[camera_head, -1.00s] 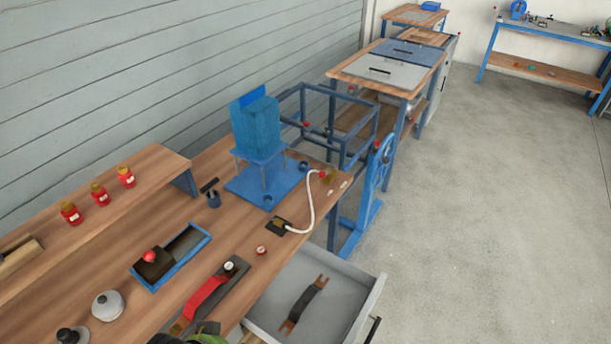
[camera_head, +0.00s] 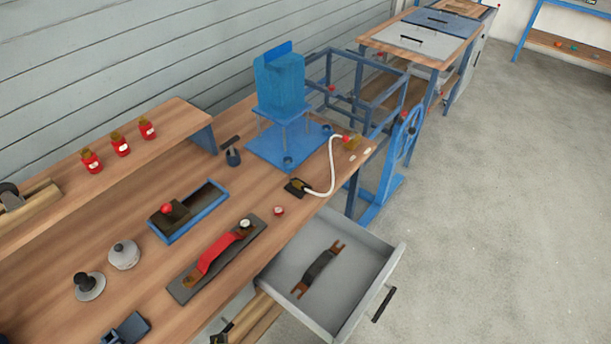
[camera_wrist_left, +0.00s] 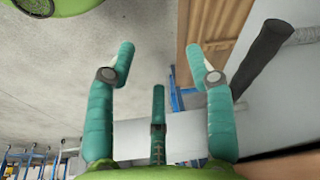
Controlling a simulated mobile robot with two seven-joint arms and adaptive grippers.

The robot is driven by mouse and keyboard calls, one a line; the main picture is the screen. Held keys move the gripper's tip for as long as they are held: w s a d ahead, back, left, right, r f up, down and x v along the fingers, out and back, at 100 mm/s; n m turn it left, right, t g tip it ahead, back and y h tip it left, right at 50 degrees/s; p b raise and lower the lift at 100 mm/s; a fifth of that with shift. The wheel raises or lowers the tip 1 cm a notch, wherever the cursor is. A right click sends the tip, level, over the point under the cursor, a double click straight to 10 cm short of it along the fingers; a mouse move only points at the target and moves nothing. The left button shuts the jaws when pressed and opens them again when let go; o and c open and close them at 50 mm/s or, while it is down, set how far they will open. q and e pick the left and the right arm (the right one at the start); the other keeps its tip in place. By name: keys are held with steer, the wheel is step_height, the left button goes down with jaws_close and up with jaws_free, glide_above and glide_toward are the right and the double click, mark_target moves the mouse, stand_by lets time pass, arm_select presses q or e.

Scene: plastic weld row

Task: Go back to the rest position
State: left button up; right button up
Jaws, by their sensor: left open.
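Neither gripper shows in the head view. The open grey drawer (camera_head: 388,262) holds a dark strap (camera_head: 318,270) with copper-coloured forked ends. A red strap (camera_head: 213,254) lies on a dark plate on the wooden bench (camera_head: 215,207). My right gripper is out of sight.
A blue machine (camera_head: 280,85) stands at the back of the bench. A white cable (camera_head: 332,165), a blue tray (camera_head: 210,205) and a domed grey lid (camera_head: 123,254) are on the bench. Red bottles (camera_head: 120,145) stand on the shelf. The floor (camera_head: 490,200) at right is clear.

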arm_select(q)
steer(key=s+a+f+b, duration=0.1)
steer(key=s+f+b, duration=0.1)
steer(key=s+f, duration=0.6)
steer(key=s+a+f+g+b, duration=0.1)
steer(key=s+a+f+b, duration=0.1)
steer(key=s+f, duration=0.7)
step_height(320, 180, down, 6)
steer(key=shift+f+g+b, duration=0.1)
steer(key=shift+g+b, duration=0.2)
steer(key=shift+b, duration=0.2)
steer(key=shift+s, duration=0.1)
